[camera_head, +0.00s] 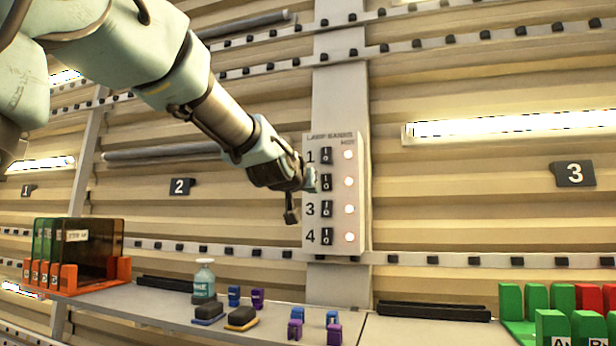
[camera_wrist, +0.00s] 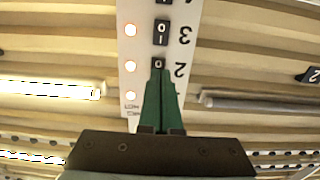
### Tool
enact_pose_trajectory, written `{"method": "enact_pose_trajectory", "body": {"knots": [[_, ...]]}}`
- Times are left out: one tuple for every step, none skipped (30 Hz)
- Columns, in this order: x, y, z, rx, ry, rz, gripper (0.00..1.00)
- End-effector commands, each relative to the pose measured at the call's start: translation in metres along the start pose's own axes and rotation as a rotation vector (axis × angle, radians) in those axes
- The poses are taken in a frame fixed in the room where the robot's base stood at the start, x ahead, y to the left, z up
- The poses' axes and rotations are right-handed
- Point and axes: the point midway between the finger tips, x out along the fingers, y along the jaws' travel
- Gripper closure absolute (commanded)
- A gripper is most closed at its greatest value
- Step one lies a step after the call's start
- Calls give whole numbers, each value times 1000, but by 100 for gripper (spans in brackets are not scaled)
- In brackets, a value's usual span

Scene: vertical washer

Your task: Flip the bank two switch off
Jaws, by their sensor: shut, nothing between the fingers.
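The lamp banks panel (camera_head: 337,243) is a pale upright box on a post, with a column of numbered black rocker switches and a round lamp beside each. The bank two switch (camera_head: 326,182) is second from the top, and its lamp (camera_head: 348,181) glows. My gripper (camera_head: 311,180) is at the panel's left side in front of row 2, partly hiding its number. In the wrist view the panel appears upside down. There my green fingers (camera_wrist: 160,72) are together and empty, with tips at the lower part of the bank two switch (camera_wrist: 158,62). Contact is unclear.
Switch 1 (camera_head: 326,155) is just above, and switches 3 (camera_head: 326,209) and 4 (camera_head: 326,236) are below; their lamps also glow. A shelf below holds a bottle (camera_head: 204,281), small blocks, an orange rack (camera_head: 68,284) and green and red blocks (camera_head: 537,300).

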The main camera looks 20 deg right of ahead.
Motion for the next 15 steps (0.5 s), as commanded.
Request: {"method": "enact_pose_trajectory", "body": {"knots": [[-7, 0, -1, -3, -1, 1, 100], [-10, 0, 0, -2, 0, 1, 100], [-13, 0, 2, -2, 0, 0, 100], [-15, 0, 2, -2, 0, 0, 100], [-16, 0, 3, -2, 0, 0, 100], [-18, 0, 5, -1, -1, 0, 100], [-18, 0, 5, -1, -1, 0, 100], [-19, 0, 6, 0, 0, 0, 100], [-19, 0, 6, 0, 0, 0, 100], [-20, 0, 6, 0, 0, 0, 100], [-20, 0, 6, 0, 0, 0, 100], [-20, 0, 6, 0, 1, 0, 100], [-20, 0, 6, 0, 1, 0, 100], [-20, 0, 6, 0, 0, 0, 100], [-20, 0, 6, 0, 0, 0, 100]]}}
